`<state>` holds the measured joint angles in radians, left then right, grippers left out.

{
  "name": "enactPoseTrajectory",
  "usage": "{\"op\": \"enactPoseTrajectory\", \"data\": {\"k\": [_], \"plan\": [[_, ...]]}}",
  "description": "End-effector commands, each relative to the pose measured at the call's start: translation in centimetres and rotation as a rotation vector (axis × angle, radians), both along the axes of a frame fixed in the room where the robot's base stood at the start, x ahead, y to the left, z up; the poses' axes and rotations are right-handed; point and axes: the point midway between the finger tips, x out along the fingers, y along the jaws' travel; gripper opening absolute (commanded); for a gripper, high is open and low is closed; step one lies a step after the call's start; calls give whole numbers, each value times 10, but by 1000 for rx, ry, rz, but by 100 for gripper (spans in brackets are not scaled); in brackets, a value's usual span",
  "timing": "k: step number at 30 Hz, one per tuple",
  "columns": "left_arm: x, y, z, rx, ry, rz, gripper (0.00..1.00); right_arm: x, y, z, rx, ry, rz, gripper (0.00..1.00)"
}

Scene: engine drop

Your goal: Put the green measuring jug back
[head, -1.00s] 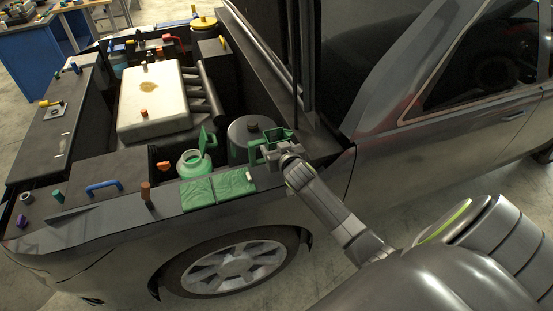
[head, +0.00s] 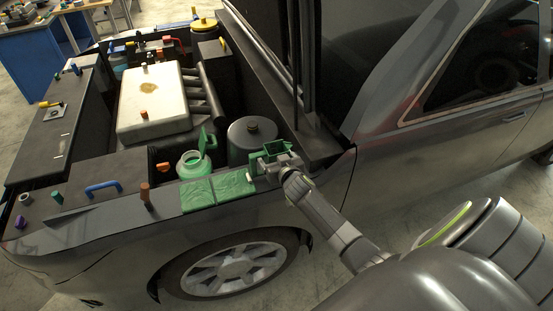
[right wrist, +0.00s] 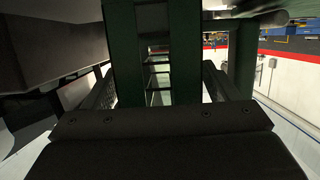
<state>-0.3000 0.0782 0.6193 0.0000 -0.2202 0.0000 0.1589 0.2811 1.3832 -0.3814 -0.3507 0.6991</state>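The green measuring jug (head: 275,148) is at the right end of the fender in the head view, just right of the round dark tank. My right gripper (head: 270,164) is at the jug's near side and appears shut on it. In the right wrist view dark green walls of the jug (right wrist: 125,50) rise between and beyond the gripper's dark fingers (right wrist: 158,100). The jug looks roughly upright; whether its base touches the fender is hidden. My left gripper is not in view.
Green cloth pads (head: 216,190) lie on the fender left of the jug. Behind them stand an open coolant reservoir (head: 193,165) with a raised green lid and the dark tank (head: 247,142). The raised hood strut and windshield edge (head: 297,70) are close behind the jug.

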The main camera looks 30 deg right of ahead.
Motion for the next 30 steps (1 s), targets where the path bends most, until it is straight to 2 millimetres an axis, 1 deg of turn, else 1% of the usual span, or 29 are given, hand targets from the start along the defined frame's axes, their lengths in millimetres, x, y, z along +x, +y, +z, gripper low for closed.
{"op": "enactPoseTrajectory", "data": {"k": [8, 11, 14, 18, 25, 30], "plan": [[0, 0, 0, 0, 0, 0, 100, 0, 0, 0, 0, 0, 0, 83], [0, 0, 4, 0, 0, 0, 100, 0, 0, 2, 0, 0, 0, 83], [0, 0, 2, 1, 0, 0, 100, -7, 1, 1, 0, 0, 0, 83], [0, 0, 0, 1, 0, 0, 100, -23, 5, 6, 1, 0, 0, 83], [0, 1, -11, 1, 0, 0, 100, -49, 12, 16, 1, -2, 1, 83], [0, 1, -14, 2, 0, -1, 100, -75, 19, 25, 1, 0, 0, 83]]}}
